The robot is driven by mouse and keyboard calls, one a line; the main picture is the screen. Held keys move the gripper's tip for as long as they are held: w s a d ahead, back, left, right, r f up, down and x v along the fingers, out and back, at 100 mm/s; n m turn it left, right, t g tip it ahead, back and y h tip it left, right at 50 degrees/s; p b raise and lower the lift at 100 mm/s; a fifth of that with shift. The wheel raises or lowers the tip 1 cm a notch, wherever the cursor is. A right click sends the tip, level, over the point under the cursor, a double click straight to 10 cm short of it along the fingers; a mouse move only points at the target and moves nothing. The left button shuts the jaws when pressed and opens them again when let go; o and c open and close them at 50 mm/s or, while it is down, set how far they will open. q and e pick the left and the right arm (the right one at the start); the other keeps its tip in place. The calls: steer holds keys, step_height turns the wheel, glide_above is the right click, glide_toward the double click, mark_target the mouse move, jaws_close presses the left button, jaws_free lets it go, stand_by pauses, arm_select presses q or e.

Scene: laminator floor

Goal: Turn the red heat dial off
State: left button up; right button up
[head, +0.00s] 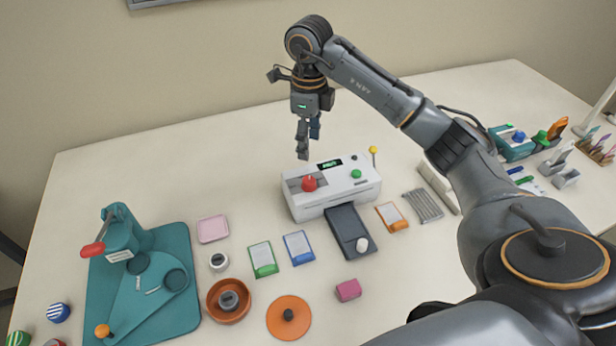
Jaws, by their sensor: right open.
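The red heat dial (309,183) sits on the left part of the top of the white laminator (352,192). The laminator also bears a green button (356,174), a small lit display and a yellow-tipped lever (374,151). My right gripper (306,150) points down, open and empty, above and slightly behind the laminator in the picture. It is apart from the dial. The dial's exact setting is too small to read. My left gripper is not in view.
A dark tray (345,226) with a white object lies before the laminator. Colored cards (262,259) and a teal press (150,285) stand to the left. An orange disc (289,318) and brown bowl (229,300) lie in front. The table's back left is clear.

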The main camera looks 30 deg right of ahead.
mark_target(309, 180)
step_height(309, 180, down, 11)
steer(key=shift+s+r+p, duration=0.15)
steer(key=shift+p, duration=0.6)
steer(key=shift+f, duration=0.55)
steer(key=c, duration=1.1)
